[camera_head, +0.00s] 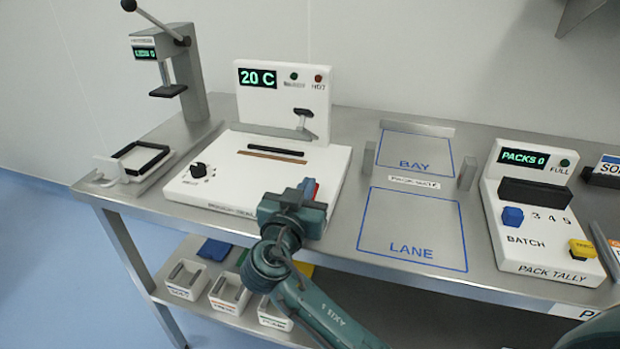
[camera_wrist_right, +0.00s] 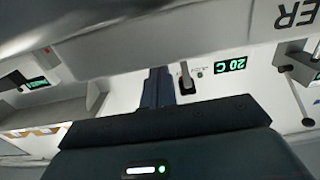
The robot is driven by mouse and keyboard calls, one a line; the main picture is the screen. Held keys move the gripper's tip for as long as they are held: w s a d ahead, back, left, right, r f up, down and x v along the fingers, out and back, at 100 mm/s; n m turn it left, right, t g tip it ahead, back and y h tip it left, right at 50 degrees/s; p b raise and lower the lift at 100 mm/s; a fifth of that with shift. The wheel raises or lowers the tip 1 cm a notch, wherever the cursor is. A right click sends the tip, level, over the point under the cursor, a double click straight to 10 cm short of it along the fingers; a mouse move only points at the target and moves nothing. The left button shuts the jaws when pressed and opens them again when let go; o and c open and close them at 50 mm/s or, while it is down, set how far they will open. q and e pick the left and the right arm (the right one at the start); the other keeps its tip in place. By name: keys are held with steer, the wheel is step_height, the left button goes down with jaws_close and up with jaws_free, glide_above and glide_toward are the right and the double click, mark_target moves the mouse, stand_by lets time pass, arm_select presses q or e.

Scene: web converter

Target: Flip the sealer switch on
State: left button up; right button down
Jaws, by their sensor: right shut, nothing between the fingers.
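The sealer (camera_head: 225,165) is a white machine with a black knob (camera_head: 199,169) at its front left and a raised panel reading 20 C (camera_head: 257,78). My right gripper (camera_head: 308,187) is over its front right corner, fingers shut and empty. The gripper hides the deck there. In the right wrist view the shut fingers (camera_wrist_right: 158,88) are close beside a grey lever with a black base (camera_wrist_right: 186,78).
A press (camera_head: 175,70) stands at the back left. The pack tally unit (camera_head: 540,215) stands right. Flat bay and lane outlines (camera_head: 412,232) lie between, with low grey posts around the bay. Small bins (camera_head: 229,295) sit on the shelf below.

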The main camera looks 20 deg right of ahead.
arm_select(q)
steer(key=shift+w, duration=0.2)
arm_select(e)
steer(key=shift+f, duration=0.2)
arm_select(q)
steer(key=shift+s+f, duration=0.1)
steer(key=shift+s+d+r+p, duration=0.15)
steer(key=shift+r+p, duration=0.2)
steer(key=shift+p, duration=0.35)
arm_select(e)
steer(key=shift+w+d+f+g+y, duration=0.1)
steer(key=shift+w+f+g+y, duration=0.1)
steer(key=shift+g+y, duration=0.4)
arm_select(q)
steer(key=shift+f, duration=0.1)
arm_select(e)
steer(key=shift+d, duration=0.1)
